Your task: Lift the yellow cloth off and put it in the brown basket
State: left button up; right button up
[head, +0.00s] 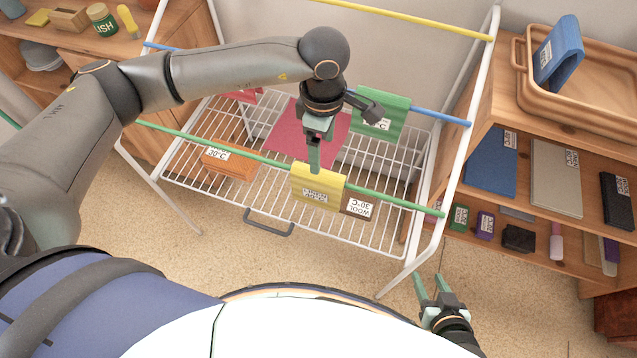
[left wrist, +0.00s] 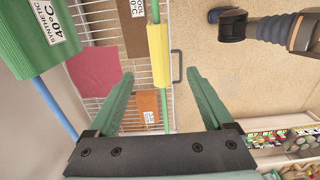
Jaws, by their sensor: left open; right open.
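The yellow cloth (head: 318,187), with a white label, hangs folded over the front green rod of the drying rack. My left gripper (head: 314,168) is open just above it, fingers pointing down. In the left wrist view the yellow cloth (left wrist: 160,55) lies on the rod between and beyond the two open fingertips (left wrist: 157,75), seemingly not touched. My right gripper (head: 429,277) is open and empty at the bottom, right of centre, near the rack's foot.
A green cloth (head: 384,118) hangs on the blue rod behind. A red cloth (head: 285,133) and an orange cloth (head: 228,163) are around the rack's wire shelf. White rack posts (head: 465,110) stand near the right shelves.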

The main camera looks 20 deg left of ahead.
aim_at(318, 177)
pick_arm(q)
notch_tip(318, 177, down, 6)
jog(key=shift+f, duration=0.2)
jog(key=shift+a+f+p, duration=0.2)
jog(key=shift+f+p, duration=0.05)
jog(key=shift+f, duration=1.15)
jog(key=shift+a+f+p, duration=0.2)
jog(key=shift+f, duration=1.15)
jog(key=shift+c, duration=0.2)
jog(key=shift+w, duration=0.1)
grip_shut()
